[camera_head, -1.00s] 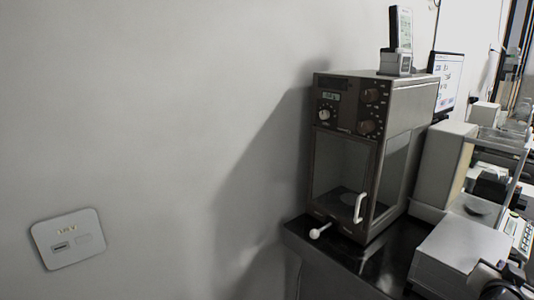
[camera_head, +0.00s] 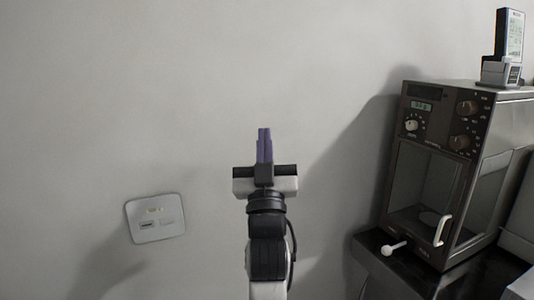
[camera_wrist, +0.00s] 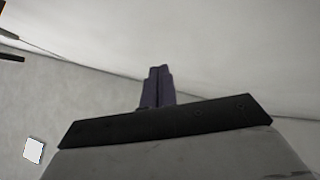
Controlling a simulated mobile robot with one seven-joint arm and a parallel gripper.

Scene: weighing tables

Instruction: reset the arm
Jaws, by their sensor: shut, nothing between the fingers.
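My gripper (camera_head: 264,132) stands upright in the middle of the head view, in front of the bare wall. Its purple fingers are pressed together with nothing between them. In the wrist view the closed fingers (camera_wrist: 157,72) point up from the dark gripper body, with only pale surfaces behind them. Part of my arm shows below the gripper in the head view. The gripper is apart from everything else in view.
A dark-fronted balance cabinet (camera_head: 427,186) with knobs and a white handle stands on a black table (camera_head: 385,268) at the right. A handheld meter (camera_head: 508,36) in a stand sits on top. A white wall plate (camera_head: 156,218) is at lower left. The wall area between is clear.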

